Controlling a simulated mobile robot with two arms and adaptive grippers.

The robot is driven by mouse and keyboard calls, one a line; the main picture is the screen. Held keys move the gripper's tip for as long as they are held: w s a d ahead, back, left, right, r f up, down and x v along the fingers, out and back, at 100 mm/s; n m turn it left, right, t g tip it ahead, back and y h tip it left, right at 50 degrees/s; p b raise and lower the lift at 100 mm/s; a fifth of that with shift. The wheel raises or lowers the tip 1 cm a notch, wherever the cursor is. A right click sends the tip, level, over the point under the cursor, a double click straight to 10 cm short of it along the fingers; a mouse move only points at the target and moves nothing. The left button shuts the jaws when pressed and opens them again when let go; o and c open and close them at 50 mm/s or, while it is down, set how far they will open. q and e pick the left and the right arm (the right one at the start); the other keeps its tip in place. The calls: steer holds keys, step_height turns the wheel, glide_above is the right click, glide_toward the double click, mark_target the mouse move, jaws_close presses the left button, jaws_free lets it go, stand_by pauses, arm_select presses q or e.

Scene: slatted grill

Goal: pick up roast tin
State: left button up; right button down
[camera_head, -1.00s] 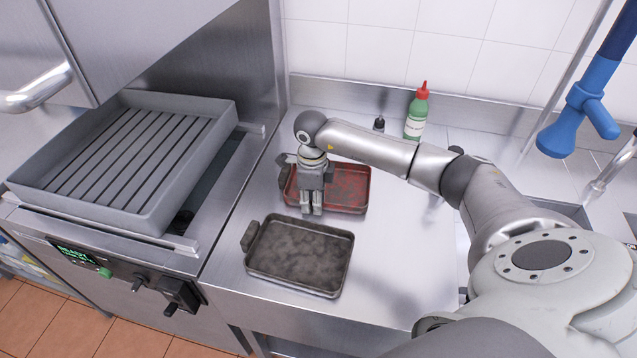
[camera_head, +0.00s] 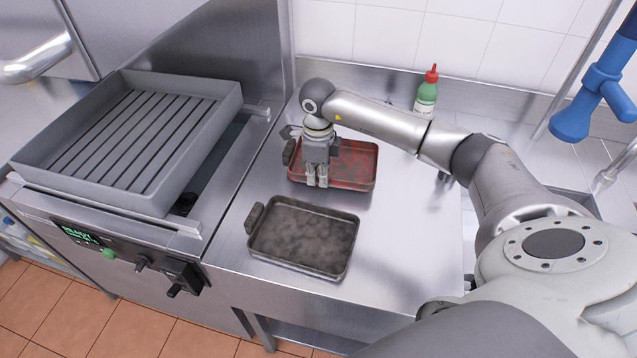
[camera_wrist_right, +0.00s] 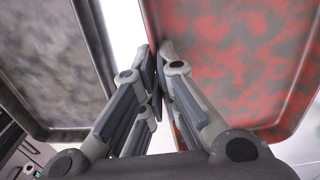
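A roast tin with red stains inside (camera_head: 357,165) rests on the steel counter. A dark grey roast tin (camera_head: 303,238) lies in front of it, apart from it. My right gripper (camera_head: 317,185) points down at the front wall of the red-stained tin. In the right wrist view its fingers (camera_wrist_right: 158,65) are nearly together on the near rim of the red-stained tin (camera_wrist_right: 245,60), one on each side of the wall. The dark grey tin (camera_wrist_right: 45,75) shows at the left there. The tips' contact is partly hidden. My left gripper is not in view.
A grey slatted grill tray (camera_head: 195,160) stands on the cooker at the left. A green bottle with a red cap (camera_head: 426,98) stands by the back wall. A blue tap handle (camera_head: 590,100) hangs at the right. The counter (camera_head: 400,235) right of the tins is clear.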

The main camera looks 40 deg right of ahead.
arm_select(q)
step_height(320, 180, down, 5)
steer(key=b, duration=0.4)
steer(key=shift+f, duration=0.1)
arm_select(e)
steer(key=s+a+r, duration=0.2)
steer(key=a+r, duration=0.3)
steer(key=a, duration=0.1)
steer(key=s+a+r, duration=0.3)
steer(key=a+r, duration=0.2)
steer(key=a, duration=0.1)
steer(key=shift+s+a+r, duration=0.35)
steer(key=shift+a, duration=0.05)
steer(key=shift+r, duration=0.1)
arm_select(q)
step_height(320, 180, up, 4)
steer(key=p, duration=0.3)
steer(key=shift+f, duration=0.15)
arm_select(e)
step_height(320, 180, up, 5)
steer(key=shift+f, duration=0.1)
